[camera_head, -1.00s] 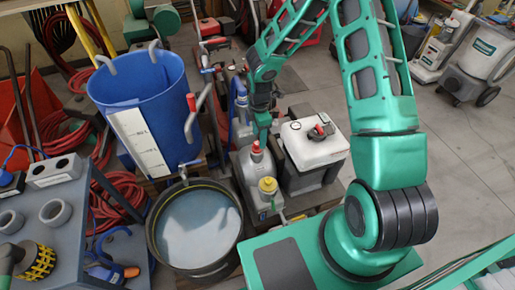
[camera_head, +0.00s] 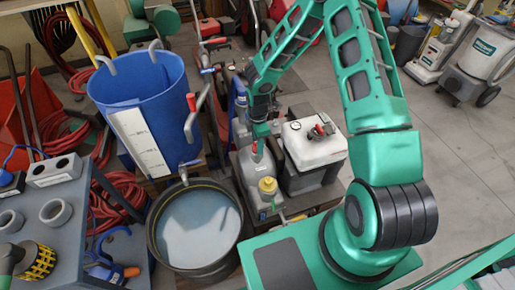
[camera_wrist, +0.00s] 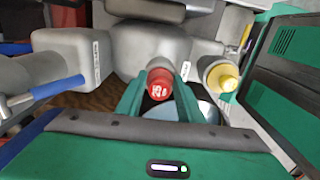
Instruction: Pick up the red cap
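The red cap (camera_wrist: 159,84) is between my two green fingers in the wrist view, one finger on each side. It also shows in the head view as a small red spot (camera_head: 254,148) at the top of a grey bottle (camera_head: 250,172). My gripper (camera_wrist: 160,88) points down at the cap and looks open around it. Any contact between fingers and cap is hard to make out.
A bottle with a yellow cap (camera_head: 267,185) stands close to the right in the wrist view (camera_wrist: 222,76). A blue lever (camera_wrist: 58,87) is at left. A white-topped box (camera_head: 314,143), a blue barrel (camera_head: 150,105) and a round basin (camera_head: 198,228) stand around.

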